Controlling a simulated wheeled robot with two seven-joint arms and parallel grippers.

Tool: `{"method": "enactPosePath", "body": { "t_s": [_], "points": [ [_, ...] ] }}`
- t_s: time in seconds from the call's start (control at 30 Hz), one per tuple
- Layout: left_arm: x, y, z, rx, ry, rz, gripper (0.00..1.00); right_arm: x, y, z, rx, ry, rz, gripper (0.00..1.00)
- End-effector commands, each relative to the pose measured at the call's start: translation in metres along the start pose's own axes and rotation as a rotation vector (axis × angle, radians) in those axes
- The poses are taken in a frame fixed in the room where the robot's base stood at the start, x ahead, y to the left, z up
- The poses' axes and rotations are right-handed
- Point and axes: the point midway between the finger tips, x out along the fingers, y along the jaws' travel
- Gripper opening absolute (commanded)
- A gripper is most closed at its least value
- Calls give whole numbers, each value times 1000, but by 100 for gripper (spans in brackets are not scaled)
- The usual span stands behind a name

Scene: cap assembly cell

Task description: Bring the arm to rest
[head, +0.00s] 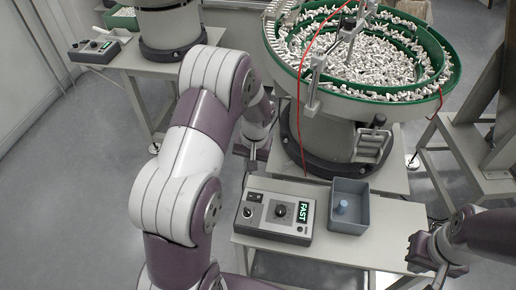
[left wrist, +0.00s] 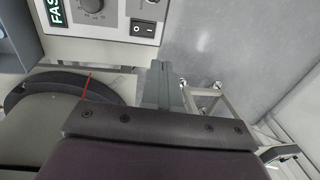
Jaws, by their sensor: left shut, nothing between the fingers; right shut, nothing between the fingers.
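My left arm (head: 190,150) reaches up from the bottom of the head view and bends over at the top. Its gripper (head: 252,163) points down, partly hidden by the arm, left of the feeder's base and above the control box. In the left wrist view the left gripper's fingers (left wrist: 165,84) are together with nothing between them. My right gripper (head: 422,254) is at the lower right of the head view, beside the table's right end; it is shut and empty.
A control box (head: 273,218) reading FAST and a blue-grey bin (head: 349,222) holding a blue cylindrical piece (head: 342,207) stand on the front table (head: 398,240). Behind is a green bowl feeder (head: 380,92) full of white parts. A second control box (head: 95,50) stands at upper left. Open floor lies left.

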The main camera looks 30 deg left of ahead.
Motion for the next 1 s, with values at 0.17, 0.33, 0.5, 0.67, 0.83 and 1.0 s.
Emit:
{"method": "enactPosePath", "body": {
  "t_s": [0.17, 0.33, 0.5, 0.67, 0.83, 1.0],
  "points": [
    [0, 0, 0, 2, 0, 0, 0, 0, 0, 0, 0, 0, 0, 0],
    [-6, 8, 44, 95, -31, 45, 0, -2, 0, 0, 0, 0, 0, 0],
    [-66, 23, 121, 194, 25, 107, 0, -10, 0, -1, 0, 0, 0, 0],
    [-105, 30, 161, 236, 109, 136, 0, -16, 0, -2, 0, 0, 0, 0],
    [-111, 34, 158, 250, 136, 139, 0, -15, 0, -2, 0, 0, 0, 0],
    [-111, 33, 158, 249, 135, 139, 0, -15, 0, -2, 0, 0, 0, 0]
  ]
}}
